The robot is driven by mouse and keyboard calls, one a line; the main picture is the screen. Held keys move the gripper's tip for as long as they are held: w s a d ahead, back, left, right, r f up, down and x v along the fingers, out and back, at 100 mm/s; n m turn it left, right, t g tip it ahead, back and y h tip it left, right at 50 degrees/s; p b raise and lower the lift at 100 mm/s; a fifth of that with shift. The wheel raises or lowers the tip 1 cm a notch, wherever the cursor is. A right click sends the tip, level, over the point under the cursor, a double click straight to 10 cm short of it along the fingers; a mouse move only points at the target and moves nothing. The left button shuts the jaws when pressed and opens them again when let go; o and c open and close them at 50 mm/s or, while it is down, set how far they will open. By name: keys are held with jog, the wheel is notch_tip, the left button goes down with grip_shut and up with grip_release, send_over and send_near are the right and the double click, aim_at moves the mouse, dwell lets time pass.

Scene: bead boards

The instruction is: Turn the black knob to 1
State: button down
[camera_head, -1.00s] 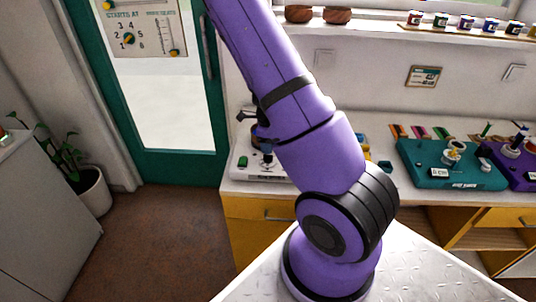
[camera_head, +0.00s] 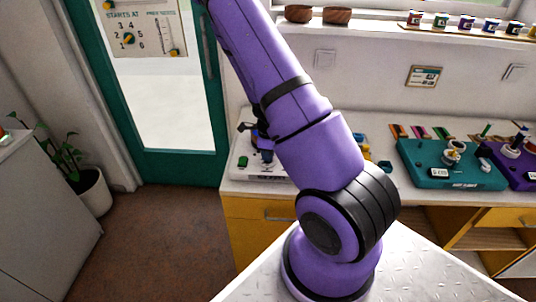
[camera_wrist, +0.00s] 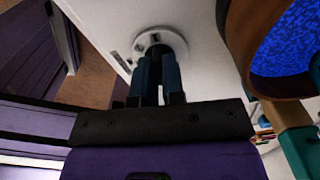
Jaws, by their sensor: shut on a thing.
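In the wrist view my gripper (camera_wrist: 158,62) reaches up to a round white dial (camera_wrist: 150,38) on a white board (camera_wrist: 110,28). Its two dark fingers are close together at the dial's centre, shut on the black knob. The knob is mostly hidden by the fingers, and its pointer and the dial's numbers cannot be read. In the head view the white board (camera_head: 247,167) lies on the counter's left end, partly behind my purple arm. The fingers are hidden there.
A brown-rimmed container of blue beads (camera_wrist: 290,45) is close on the right in the wrist view. A teal board (camera_head: 445,178) and a purple board (camera_head: 527,177) stand farther right on the counter. A chart (camera_head: 143,30) hangs on the teal-framed door.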

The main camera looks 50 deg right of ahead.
jog(key=shift+n, duration=0.4)
jog(key=n, duration=0.4)
jog(key=shift+n, duration=0.4)
jog(key=n, duration=1)
jog(key=shift+n, duration=2.2)
jog(key=c, duration=1.2)
grip_release()
